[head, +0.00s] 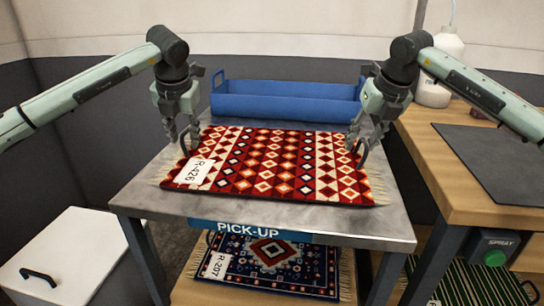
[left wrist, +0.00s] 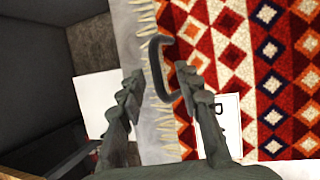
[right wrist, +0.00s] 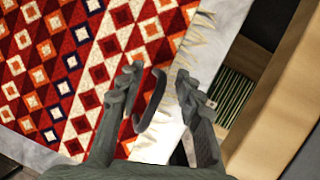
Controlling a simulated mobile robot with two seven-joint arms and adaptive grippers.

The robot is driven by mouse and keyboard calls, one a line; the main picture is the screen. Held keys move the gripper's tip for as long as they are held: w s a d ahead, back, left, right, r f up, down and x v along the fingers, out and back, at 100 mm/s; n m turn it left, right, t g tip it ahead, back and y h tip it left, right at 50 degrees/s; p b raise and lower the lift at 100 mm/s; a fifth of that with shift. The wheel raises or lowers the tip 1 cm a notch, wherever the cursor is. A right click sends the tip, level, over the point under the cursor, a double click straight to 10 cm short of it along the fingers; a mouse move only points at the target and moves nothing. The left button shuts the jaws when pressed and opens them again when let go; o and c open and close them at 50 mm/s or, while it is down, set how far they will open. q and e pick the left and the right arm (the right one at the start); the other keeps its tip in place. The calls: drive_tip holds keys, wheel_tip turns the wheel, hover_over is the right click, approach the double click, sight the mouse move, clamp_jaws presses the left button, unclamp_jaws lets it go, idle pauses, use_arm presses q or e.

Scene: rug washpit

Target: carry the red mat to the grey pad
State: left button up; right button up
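The red mat (head: 270,165), with diamond patterns, cream fringes and a white R-426 label, lies flat on the metal pick-up table (head: 150,200). A dark loop handle stands at each end of it; the left wrist view shows one handle (left wrist: 154,62) and the right wrist view the other (right wrist: 151,103). My left gripper (head: 184,138) is open, its fingers on either side of the left handle. My right gripper (head: 361,138) is open, its fingers on either side of the right handle. Contact cannot be told. The dark grey pad (head: 495,160) lies bare on the wooden bench at right.
A blue bin (head: 285,108) stands behind the mat. A white jug (head: 435,90) stands at the bench's back. A blue R-207 rug (head: 270,262) lies on the shelf below. A green SPRAY button (head: 495,257) is on the bench front. A white lidded box (head: 70,255) stands at lower left.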

drive_tip(key=shift+c, duration=0.3)
use_arm(q)
clamp_jaws()
use_arm(e)
clamp_jaws()
use_arm(q)
drive_tip(key=shift+r, duration=0.1)
use_arm(e)
drive_tip(key=shift+r, duration=0.1)
